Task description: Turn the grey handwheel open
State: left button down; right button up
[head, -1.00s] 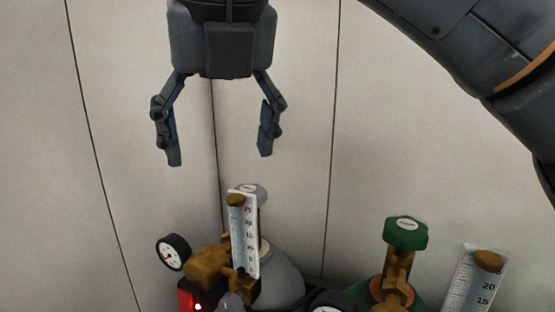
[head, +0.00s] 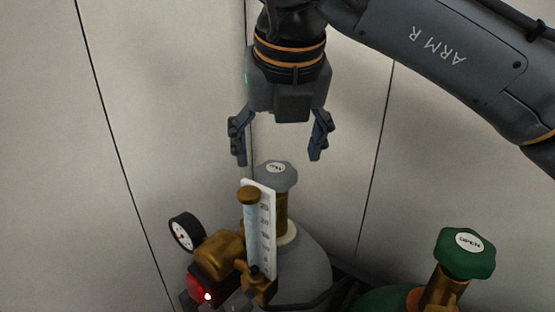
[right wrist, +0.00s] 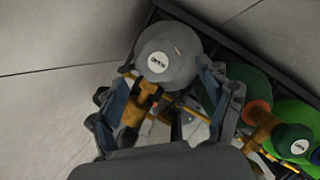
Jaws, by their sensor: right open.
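The grey handwheel (head: 275,176) sits on top of a brass valve stem on the grey gas cylinder (head: 306,268). Its top carries a small white label, too small to read. My right gripper (head: 277,158) points down just above the handwheel, with its fingers open, spread to either side of it and holding nothing. In the right wrist view the grey handwheel (right wrist: 161,70) shows towards the far end of the gap between the fingers. Whether a finger touches it is not clear. My left gripper is not in view.
A white flow-meter tube (head: 260,228) stands close in front of the handwheel's stem. A brass regulator (head: 222,248) and a round gauge (head: 186,233) are at left. Pale wall panels (head: 160,90) stand behind.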

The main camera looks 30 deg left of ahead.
aim_at(276, 170)
jog(key=shift+p+x, duration=0.3)
jog(key=shift+x, duration=1.7)
jog(key=shift+s, duration=0.1)
jog(key=c, duration=1.2)
